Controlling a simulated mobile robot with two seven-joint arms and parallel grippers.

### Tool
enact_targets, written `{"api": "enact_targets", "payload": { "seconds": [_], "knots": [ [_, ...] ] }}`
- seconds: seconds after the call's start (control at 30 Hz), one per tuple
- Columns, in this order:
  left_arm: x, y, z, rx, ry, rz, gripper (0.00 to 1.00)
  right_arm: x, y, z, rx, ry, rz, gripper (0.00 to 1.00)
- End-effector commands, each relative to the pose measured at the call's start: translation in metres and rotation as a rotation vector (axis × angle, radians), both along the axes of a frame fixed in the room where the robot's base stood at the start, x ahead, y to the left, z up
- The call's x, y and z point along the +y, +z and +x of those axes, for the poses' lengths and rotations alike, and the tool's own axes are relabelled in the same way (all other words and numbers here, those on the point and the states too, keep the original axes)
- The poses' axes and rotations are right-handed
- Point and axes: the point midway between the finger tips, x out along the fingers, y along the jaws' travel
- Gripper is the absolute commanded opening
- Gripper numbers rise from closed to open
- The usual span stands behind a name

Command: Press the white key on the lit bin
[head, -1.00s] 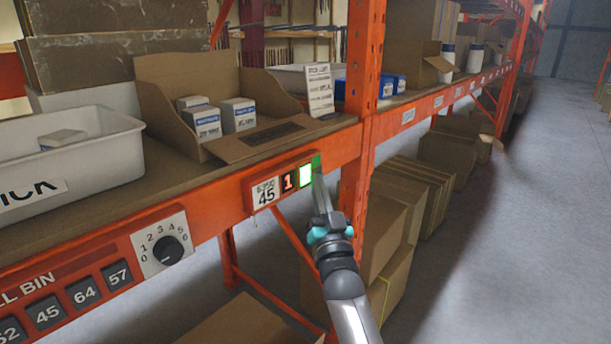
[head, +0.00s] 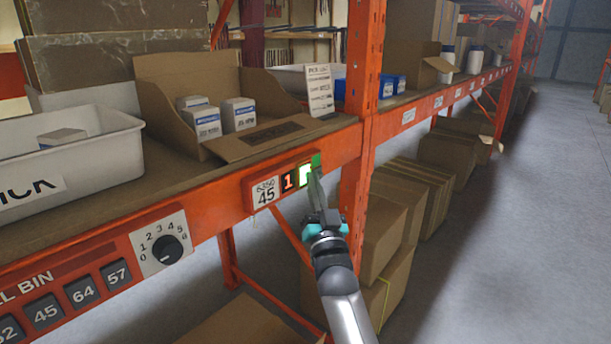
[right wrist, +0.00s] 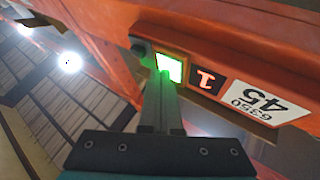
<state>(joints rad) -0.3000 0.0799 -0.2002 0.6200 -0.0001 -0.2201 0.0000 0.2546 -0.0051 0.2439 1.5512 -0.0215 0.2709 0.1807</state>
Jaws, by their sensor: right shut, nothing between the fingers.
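The lit white key (head: 306,174) glows with a green edge on the orange shelf beam, right of a red "1" display (head: 289,181) and the "6350 45" label (head: 265,192). My right gripper (head: 314,178) is shut and empty, its tips at the key's lower right in the head view. In the right wrist view the fingertips (right wrist: 165,76) overlap the lower edge of the glowing key (right wrist: 170,67); whether they touch it I cannot tell. An open cardboard bin (head: 180,75) with small white-blue boxes stands above the key. My left gripper is not in view.
A rotary dial (head: 166,249) and numbered keys (head: 83,292) sit on the beam at the lower left. A white tote (head: 100,120) stands on the shelf. An orange upright (head: 362,110) rises just right of the key. The aisle floor (head: 500,240) is clear.

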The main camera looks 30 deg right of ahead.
Motion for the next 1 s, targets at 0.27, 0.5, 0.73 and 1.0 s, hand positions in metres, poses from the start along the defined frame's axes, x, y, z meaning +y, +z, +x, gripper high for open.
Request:
{"api": "enact_targets", "payload": {
  "seconds": [0.27,0.5,0.73,1.0],
  "knots": [
    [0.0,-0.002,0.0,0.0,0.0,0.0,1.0,0.002,-0.001,0.003,0.001,0.001,0.001,0.0],
    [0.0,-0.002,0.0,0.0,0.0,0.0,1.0,0.002,-0.001,0.004,0.002,0.001,0.001,0.0],
    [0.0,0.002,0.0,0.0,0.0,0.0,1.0,0.0,0.0,0.0,0.003,0.001,0.0,0.0],
    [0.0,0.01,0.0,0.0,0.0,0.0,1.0,-0.005,0.0,-0.012,0.001,0.0,0.0,0.0]
  ]
}}
